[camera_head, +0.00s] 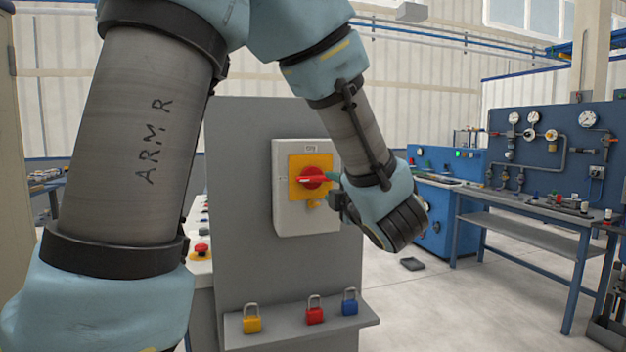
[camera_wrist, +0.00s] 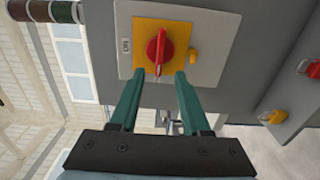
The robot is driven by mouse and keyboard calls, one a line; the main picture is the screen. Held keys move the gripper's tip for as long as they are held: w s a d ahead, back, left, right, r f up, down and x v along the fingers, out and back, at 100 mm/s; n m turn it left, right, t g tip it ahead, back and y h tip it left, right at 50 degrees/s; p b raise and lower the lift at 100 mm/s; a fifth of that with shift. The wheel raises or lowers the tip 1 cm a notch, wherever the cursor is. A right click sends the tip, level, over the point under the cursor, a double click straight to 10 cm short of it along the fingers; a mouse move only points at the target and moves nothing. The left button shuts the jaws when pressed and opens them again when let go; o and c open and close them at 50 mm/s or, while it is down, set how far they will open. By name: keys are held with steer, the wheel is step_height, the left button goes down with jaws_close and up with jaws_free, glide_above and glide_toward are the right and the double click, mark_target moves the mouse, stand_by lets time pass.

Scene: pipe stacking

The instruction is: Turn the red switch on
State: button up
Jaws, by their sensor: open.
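The red switch (camera_head: 314,178) is a rotary handle on a yellow plate, on a light grey box (camera_head: 290,215) fixed to a grey upright panel. In the head view its handle lies roughly horizontal. The wrist view is turned, and there the red handle (camera_wrist: 157,50) shows upright in the picture. My gripper (camera_wrist: 157,75) is open, with its two green fingers pointing at the switch, one on each side of the handle's near end. I cannot tell whether the fingers touch it. In the head view my gripper (camera_head: 338,179) is right beside the switch, and its fingers are mostly hidden.
A shelf (camera_head: 350,325) below the box holds a yellow padlock (camera_head: 252,322), a red padlock (camera_head: 315,313) and a blue padlock (camera_head: 349,304). A red button (camera_head: 202,248) sits to the left behind the panel. A workbench (camera_head: 530,208) with gauges stands at the right, with open floor before it.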

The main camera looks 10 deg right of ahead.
mark_target(316, 180)
steer(key=w+p, duration=0.1)
steer(key=w, duration=0.2)
steer(key=w+a+p, duration=0.1)
steer(key=w, duration=0.1)
steer(key=w+p, duration=0.1)
steer(key=w, duration=0.2)
steer(key=shift+w+a+r, duration=0.1)
steer(key=shift+w+a, duration=0.05)
steer(key=shift+w, duration=0.15)
steer(key=shift+w+p, duration=0.3)
steer(key=shift+w, duration=0.5)
jaws_close()
